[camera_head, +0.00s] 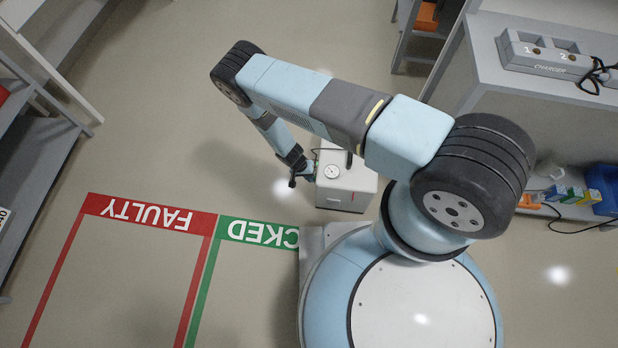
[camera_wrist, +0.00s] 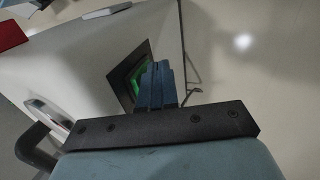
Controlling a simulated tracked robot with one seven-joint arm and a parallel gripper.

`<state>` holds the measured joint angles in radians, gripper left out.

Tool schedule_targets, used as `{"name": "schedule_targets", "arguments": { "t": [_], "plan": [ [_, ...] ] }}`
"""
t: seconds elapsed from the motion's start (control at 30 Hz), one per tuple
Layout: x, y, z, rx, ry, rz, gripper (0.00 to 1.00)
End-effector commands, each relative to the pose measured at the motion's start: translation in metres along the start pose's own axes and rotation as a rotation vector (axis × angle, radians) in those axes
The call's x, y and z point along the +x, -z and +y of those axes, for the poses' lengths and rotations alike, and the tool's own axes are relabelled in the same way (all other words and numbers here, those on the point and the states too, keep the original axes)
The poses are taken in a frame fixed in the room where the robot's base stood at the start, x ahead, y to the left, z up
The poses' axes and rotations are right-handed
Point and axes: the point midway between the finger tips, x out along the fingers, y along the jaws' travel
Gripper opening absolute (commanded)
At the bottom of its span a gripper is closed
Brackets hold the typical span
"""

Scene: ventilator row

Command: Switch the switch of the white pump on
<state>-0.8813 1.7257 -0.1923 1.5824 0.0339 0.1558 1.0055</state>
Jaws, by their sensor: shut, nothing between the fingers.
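The white pump (camera_head: 346,184) stands on the floor in front of my base, with a round gauge and a dark handle on its top. In the wrist view the pump's pale side (camera_wrist: 85,70) fills the left part. A switch (camera_wrist: 136,78) with a green part in a dark square frame shows on that side. My gripper (camera_wrist: 158,70) is shut and empty, its fingertips over the switch's lower right part. I cannot tell whether they touch it. The switch's position is partly hidden by the fingers. In the head view my gripper (camera_head: 293,182) is at the pump's left side.
Floor areas marked FAULTY (camera_head: 150,214) in red and CKED (camera_head: 258,232) in green lie left of my base. A bench with a charger (camera_head: 545,55) stands at the right. A shelf (camera_head: 40,160) stands at the left. The floor left of the pump is clear.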

Motion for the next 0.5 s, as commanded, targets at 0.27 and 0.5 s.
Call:
{"name": "schedule_targets", "arguments": {
  "t": [0.27, 0.5],
  "plan": [
    [-0.009, 0.001, 0.003, 0.001, 0.001, 0.0, 0.0],
    [-0.015, 0.0, 0.006, 0.001, 0.0, 0.0, 0.0]
  ]
}}
